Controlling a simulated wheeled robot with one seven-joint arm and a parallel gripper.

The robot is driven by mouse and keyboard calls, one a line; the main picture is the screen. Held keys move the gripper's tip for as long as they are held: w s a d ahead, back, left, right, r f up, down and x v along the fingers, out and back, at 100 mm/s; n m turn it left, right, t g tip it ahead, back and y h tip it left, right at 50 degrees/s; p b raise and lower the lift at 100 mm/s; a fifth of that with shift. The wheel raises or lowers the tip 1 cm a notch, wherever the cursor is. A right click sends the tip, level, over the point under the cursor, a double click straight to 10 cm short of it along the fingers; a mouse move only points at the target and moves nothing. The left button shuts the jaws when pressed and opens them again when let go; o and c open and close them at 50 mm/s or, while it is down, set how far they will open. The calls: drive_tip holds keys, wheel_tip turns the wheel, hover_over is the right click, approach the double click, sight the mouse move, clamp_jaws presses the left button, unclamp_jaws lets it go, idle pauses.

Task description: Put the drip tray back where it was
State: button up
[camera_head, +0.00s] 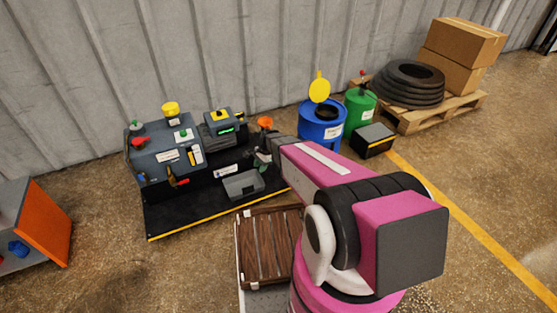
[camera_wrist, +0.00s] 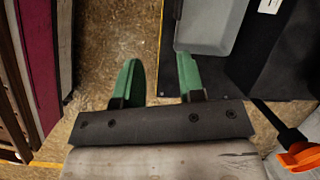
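A grey, shallow tray, which looks like the drip tray (camera_head: 243,184), sits on the black platform (camera_head: 168,220) in front of the dark machine (camera_head: 162,150). Part of the grey tray also shows at the top of the wrist view (camera_wrist: 212,22), just beyond my right-hand finger. My gripper (camera_wrist: 158,78) has two green fingers spread apart with bare floor between them, and it holds nothing.
A blue drum (camera_head: 321,133) with a raised yellow lid, a green drum (camera_head: 360,107) and a dark box (camera_head: 372,141) stand right. A brown slatted surface (camera_head: 268,250) lies in front.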

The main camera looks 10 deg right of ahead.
drive_tip(key=s+d+r+n+h, duration=0.1)
drive_tip(key=s+d+r+n, duration=0.2)
drive_tip(key=r, duration=0.4)
drive_tip(key=s+d+r+n+h, duration=0.1)
drive_tip(key=s+d+r+n, duration=0.3)
drive_tip(key=s+r, duration=0.4)
drive_tip(key=s+d+r+n+t+h, duration=0.1)
drive_tip(key=s+d+r+n, duration=0.3)
drive_tip(key=s+r, duration=0.2)
drive_tip(key=shift+d+r+n+h, duration=0.3)
drive_tip(key=shift+r+n, duration=0.1)
drive_tip(key=shift+r, duration=0.4)
drive_tip(key=shift+w, duration=0.1)
